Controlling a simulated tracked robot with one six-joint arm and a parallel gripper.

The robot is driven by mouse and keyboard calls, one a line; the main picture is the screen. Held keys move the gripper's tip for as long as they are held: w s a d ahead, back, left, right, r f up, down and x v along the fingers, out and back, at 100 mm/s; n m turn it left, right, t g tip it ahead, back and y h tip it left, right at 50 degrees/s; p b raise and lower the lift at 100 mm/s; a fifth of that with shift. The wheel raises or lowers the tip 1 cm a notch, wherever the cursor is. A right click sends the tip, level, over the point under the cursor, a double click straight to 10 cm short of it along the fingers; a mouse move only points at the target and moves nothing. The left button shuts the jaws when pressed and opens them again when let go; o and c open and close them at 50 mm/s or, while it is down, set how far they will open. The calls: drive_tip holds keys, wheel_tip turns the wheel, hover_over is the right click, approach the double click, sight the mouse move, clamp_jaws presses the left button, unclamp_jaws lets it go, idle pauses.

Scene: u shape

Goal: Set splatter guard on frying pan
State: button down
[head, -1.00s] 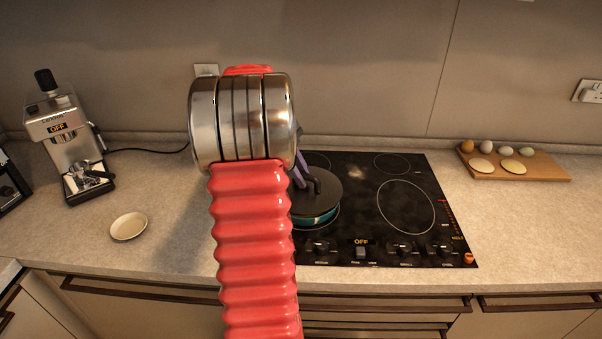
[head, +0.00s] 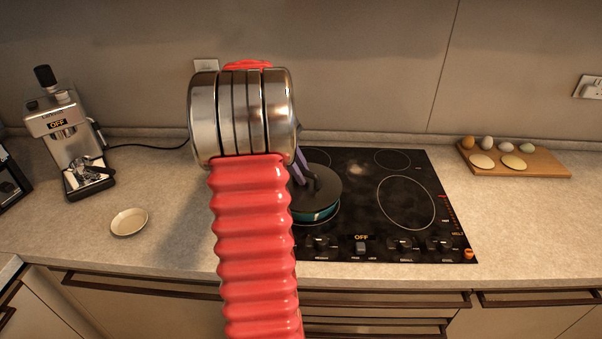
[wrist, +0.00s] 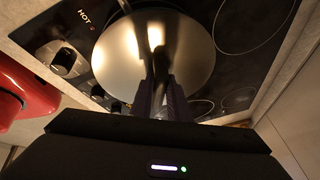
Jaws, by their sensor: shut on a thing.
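The splatter guard (head: 325,196) is a dark round disc on the stove, lying over the teal frying pan (head: 316,217). Only the pan's front side shows below the disc; I cannot tell whether the disc rests on the rim or sits just above it. In the wrist view the guard (wrist: 192,65) is a large shiny disc that hides the pan. My gripper (head: 303,172) has purple fingers and is partly hidden behind my arm. In the wrist view my gripper (wrist: 162,88) is shut on the guard's handle above the disc.
The black cooktop (head: 365,220) has bare burners to the right. A wooden board (head: 545,163) with several eggs stands at the far right. A small plate (head: 129,222) and a coffee machine (head: 70,140) are on the left. The counter between plate and cooktop is clear.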

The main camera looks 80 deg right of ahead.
drive_tip(key=shift+f, duration=0.1)
drive_tip(key=shift+f, duration=0.3)
drive_tip(key=shift+f, duration=0.1)
idle(0.4)
drive_tip(key=shift+f, duration=0.35)
drive_tip(key=shift+f, duration=0.1)
drive_tip(key=c, duration=1.6)
unclamp_jaws()
drive_tip(key=shift+a, duration=0.1)
drive_tip(key=shift+c, duration=0.6)
drive_tip(key=shift+o, duration=1)
drive_tip(key=shift+f, duration=0.1)
